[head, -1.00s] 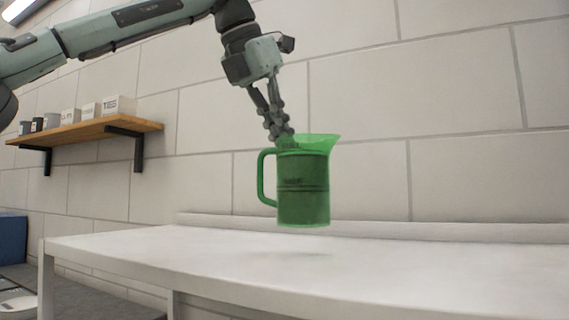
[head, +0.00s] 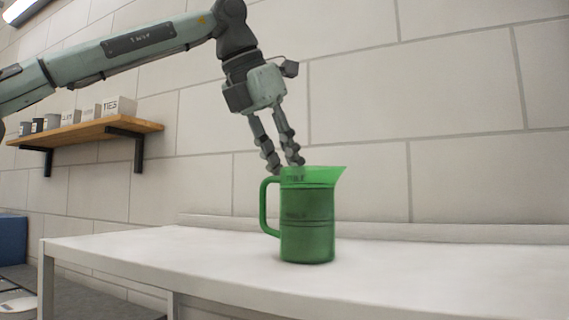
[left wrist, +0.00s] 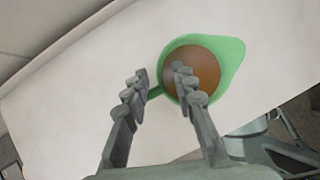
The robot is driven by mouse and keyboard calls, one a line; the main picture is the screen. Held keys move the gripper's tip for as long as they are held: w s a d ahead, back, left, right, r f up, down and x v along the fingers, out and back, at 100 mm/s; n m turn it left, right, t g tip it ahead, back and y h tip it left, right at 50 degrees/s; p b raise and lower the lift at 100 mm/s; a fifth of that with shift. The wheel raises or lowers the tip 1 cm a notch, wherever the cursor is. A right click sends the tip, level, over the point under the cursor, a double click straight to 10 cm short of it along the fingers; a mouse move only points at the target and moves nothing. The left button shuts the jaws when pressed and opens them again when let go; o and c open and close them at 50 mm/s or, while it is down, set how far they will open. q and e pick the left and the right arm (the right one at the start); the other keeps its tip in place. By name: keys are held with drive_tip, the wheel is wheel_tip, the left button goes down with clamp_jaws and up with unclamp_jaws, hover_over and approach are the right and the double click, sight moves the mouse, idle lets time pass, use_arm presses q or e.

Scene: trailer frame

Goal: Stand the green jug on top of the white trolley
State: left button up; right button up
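The green jug (head: 307,228) stands upright on the white trolley (head: 400,275), spout to the right and handle to the left. In the left wrist view I look down into the jug (left wrist: 225,52), and its inside looks brown. My left gripper (head: 285,163) is just above the rim on the handle side, with its fingers spread apart and nothing gripped. In the left wrist view, one finger of the gripper (left wrist: 159,78) overlaps the jug's opening and the other is outside, beyond the handle. My right gripper is not in view.
A wooden wall shelf (head: 90,131) with several pots and boxes is at the left. A blue box (head: 12,240) is at the far left, lower down. The pale block wall runs behind the trolley. The trolley top around the jug is clear.

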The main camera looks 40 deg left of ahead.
use_arm(q)
drive_tip(key=v, duration=1.2)
idle(0.4)
